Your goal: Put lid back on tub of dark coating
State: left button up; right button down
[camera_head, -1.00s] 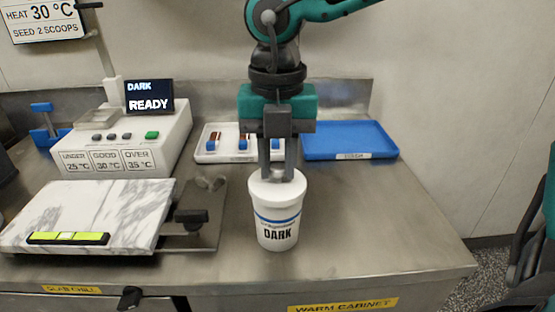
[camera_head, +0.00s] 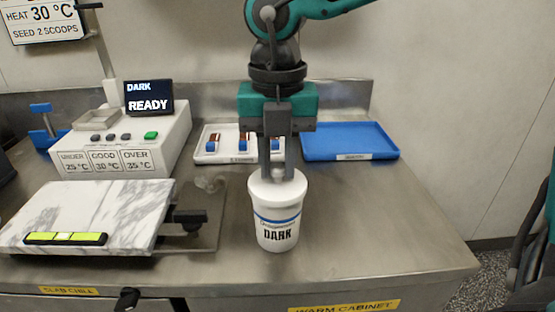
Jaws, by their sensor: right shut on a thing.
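The white tub labelled DARK (camera_head: 277,232), with a blue band, stands upright on the steel counter. Its white lid (camera_head: 293,189) sits on the tub's mouth and looks about level; I cannot tell whether it is pressed fully down. My right gripper (camera_head: 277,174) points straight down over the tub, its fingers shut on the small knob at the lid's centre. My left gripper is not in view.
A blue tray (camera_head: 348,141) lies behind to the right, and a white tray (camera_head: 212,158) with blue-handled tools behind the gripper. A marble slab (camera_head: 95,205) and a control unit with a READY screen (camera_head: 149,97) are at left. Counter right of the tub is clear.

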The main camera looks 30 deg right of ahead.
jog(key=c, duration=0.8)
grip_release()
jog(key=shift+c, duration=0.2)
jog(key=shift+o, duration=0.3)
jog(key=o, duration=0.4)
jog(key=shift+r, duration=0.15)
jog(key=shift+r+p, duration=1.9)
jog(key=shift+r, duration=1.45)
grip_shut()
